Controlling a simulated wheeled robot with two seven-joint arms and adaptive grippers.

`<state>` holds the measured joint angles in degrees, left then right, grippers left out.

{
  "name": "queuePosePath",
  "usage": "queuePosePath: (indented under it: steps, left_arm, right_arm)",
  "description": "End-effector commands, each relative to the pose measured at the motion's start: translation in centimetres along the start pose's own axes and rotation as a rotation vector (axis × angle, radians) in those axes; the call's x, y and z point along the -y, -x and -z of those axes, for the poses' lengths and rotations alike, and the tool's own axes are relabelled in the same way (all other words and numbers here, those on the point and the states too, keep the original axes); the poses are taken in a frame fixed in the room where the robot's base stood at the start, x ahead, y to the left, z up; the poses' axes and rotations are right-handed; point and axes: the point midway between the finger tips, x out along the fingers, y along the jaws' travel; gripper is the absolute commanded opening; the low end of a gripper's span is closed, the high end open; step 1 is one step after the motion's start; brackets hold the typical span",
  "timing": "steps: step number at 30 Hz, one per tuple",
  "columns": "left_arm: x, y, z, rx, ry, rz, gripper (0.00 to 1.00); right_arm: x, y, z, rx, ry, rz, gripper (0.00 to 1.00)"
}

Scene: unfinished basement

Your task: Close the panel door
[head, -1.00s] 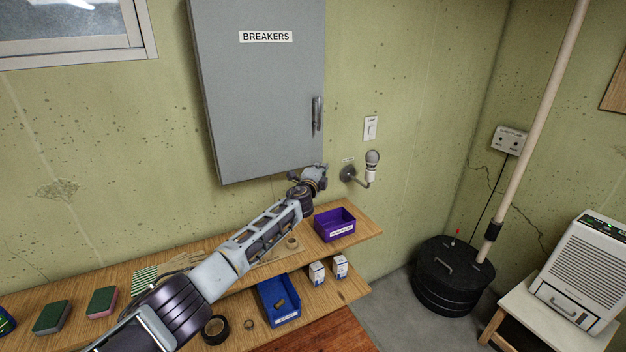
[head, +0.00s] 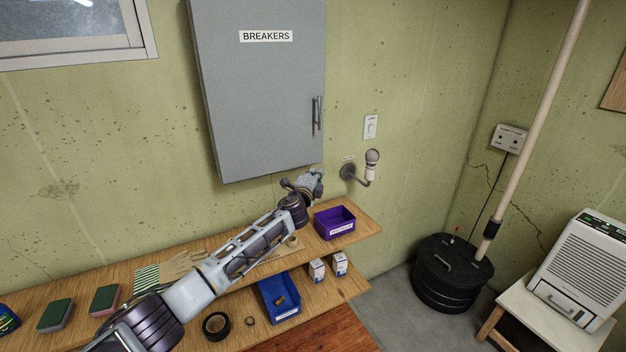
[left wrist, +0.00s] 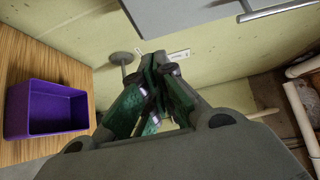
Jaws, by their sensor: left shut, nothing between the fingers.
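The grey panel door (head: 262,100), labelled BREAKERS, hangs on the wall and looks shut, flush with its box. Its vertical handle (head: 317,116) is near the right edge. My left gripper (head: 318,176) is just below the door's lower right corner, apart from it. In the left wrist view the fingers (left wrist: 155,62) are together and empty, and the panel's lower edge (left wrist: 185,18) and handle (left wrist: 275,11) show at the top. My right gripper is in neither view.
A wall lamp (head: 371,160) and a light switch (head: 370,127) are right of the panel. Below is a wooden shelf (head: 365,222) with a purple bin (head: 335,222); a lower level holds a blue bin (head: 279,297) and small boxes. A black sump lid (head: 450,270) stands right.

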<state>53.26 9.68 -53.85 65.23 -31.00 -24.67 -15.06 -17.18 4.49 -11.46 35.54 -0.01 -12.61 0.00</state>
Motion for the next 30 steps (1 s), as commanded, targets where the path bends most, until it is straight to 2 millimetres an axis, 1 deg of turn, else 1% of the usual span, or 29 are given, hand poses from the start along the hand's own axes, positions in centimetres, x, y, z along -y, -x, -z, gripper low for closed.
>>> queuePosePath:
  steps: [4, 15, 21, 30]
  left_arm:
    - [0.0, 0.9, 0.0, -0.001, 0.000, 0.000, 0.00]
    - [0.0, 3.0, 0.0, -0.001, 0.000, 0.000, 0.00]
    - [0.0, 3.4, -0.1, 0.000, 0.000, 0.000, 0.00]
    - [0.0, 3.4, -0.1, 0.000, 0.000, 0.000, 0.00]
  right_arm:
    - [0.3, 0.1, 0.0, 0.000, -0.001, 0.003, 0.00]
    - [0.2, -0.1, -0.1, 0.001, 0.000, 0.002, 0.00]
    - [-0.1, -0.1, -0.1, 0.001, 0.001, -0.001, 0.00]
    - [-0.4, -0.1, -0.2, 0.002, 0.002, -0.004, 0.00]
